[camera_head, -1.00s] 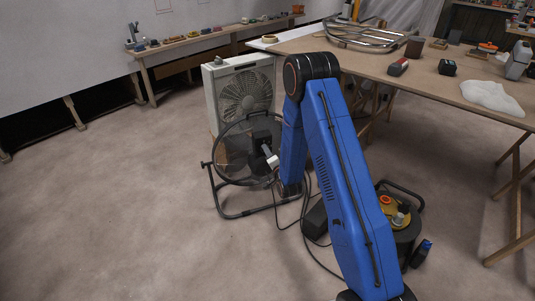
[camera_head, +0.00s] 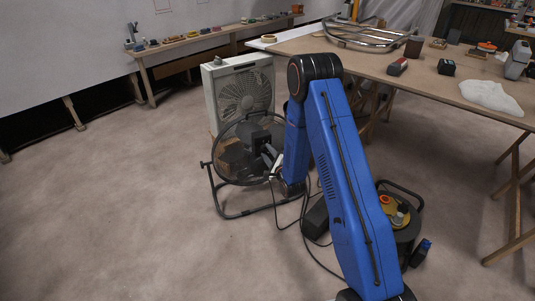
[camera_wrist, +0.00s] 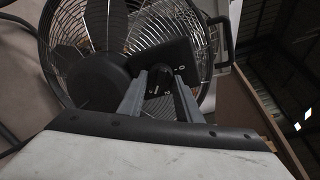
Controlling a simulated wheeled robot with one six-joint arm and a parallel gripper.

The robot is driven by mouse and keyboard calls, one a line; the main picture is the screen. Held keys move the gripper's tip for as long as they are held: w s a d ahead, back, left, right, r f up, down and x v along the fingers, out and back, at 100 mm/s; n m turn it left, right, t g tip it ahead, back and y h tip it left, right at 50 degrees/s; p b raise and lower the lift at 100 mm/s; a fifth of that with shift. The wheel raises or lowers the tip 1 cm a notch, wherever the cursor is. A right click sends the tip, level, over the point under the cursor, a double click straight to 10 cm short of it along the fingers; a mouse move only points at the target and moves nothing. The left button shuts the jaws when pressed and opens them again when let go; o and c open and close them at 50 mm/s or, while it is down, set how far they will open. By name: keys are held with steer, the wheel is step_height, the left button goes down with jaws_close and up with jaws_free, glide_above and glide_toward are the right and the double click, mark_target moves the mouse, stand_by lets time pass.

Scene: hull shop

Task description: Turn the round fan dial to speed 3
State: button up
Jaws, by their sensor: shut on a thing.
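The black floor fan (camera_head: 222,178) stands on its tube frame, with a dark control box (camera_head: 261,138) behind its motor. In the wrist view the control box (camera_wrist: 165,53) carries a small white mark at its right, and the round motor housing (camera_wrist: 97,82) is at left. In the head view my gripper (camera_head: 270,158) reaches the fan's back from the right. I cannot read the dial's setting.
A white box fan (camera_head: 243,88) stands behind. A workbench (camera_head: 400,83) with tools and a metal frame is at right. A yellow-topped black canister (camera_head: 400,222) and loose cables lie near my arm. The floor at left is clear.

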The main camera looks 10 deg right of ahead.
steer(key=shift+m, duration=0.8)
steer(key=o, duration=1)
steer(key=shift+o, duration=0.2)
